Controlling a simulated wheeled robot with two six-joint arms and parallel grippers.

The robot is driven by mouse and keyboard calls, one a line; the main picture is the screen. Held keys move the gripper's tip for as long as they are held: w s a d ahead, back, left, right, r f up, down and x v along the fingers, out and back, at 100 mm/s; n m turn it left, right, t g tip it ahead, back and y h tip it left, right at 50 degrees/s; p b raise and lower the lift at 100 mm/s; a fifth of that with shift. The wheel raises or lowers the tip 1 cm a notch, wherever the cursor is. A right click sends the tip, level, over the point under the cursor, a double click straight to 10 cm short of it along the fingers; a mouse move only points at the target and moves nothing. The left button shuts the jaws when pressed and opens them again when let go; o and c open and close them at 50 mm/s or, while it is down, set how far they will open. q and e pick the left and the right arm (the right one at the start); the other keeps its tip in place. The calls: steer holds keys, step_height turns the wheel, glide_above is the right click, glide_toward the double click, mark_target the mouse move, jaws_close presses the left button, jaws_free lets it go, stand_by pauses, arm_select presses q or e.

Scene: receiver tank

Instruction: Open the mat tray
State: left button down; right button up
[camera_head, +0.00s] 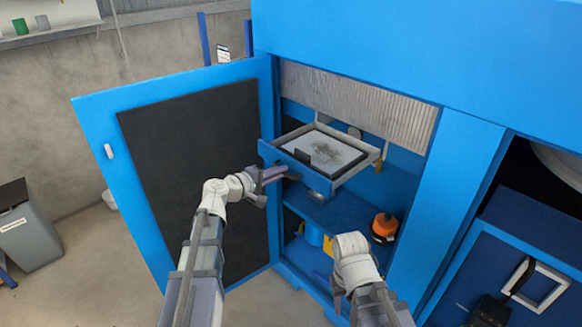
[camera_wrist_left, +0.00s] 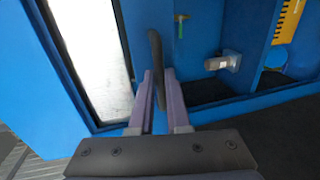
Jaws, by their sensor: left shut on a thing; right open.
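The mat tray (camera_head: 268,153) is a blue-fronted drawer in the open blue cabinet, and it stands pulled out. A pale mat (camera_head: 338,152) with a dark smudge lies in it. My left gripper (camera_head: 284,171) is at the tray's front, shut on its dark handle. In the left wrist view the purple fingers (camera_wrist_left: 155,90) close around the dark handle bar (camera_wrist_left: 156,55), and the pale inside of the tray (camera_wrist_left: 92,55) shows on the left. My right wrist shows at the lower middle of the head view; its gripper fingers cannot be made out.
The cabinet door (camera_head: 95,125) stands open on the left, beside my left arm. Below the tray, a blue shelf (camera_head: 345,215) and an orange-and-black object (camera_head: 384,227) are inside the cabinet. A grey bin (camera_head: 28,240) stands far left.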

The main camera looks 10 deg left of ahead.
arm_select(q)
steer(key=shift+v, duration=0.9)
steer(key=shift+f, duration=0.2)
steer(key=c, duration=0.9)
jaws_free()
steer(key=p+v, duration=0.1)
steer(key=v, duration=0.6)
steer(key=shift+s+a+p, duration=0.25)
steer(key=shift+s+p, duration=0.05)
steer(key=shift+r, duration=0.1)
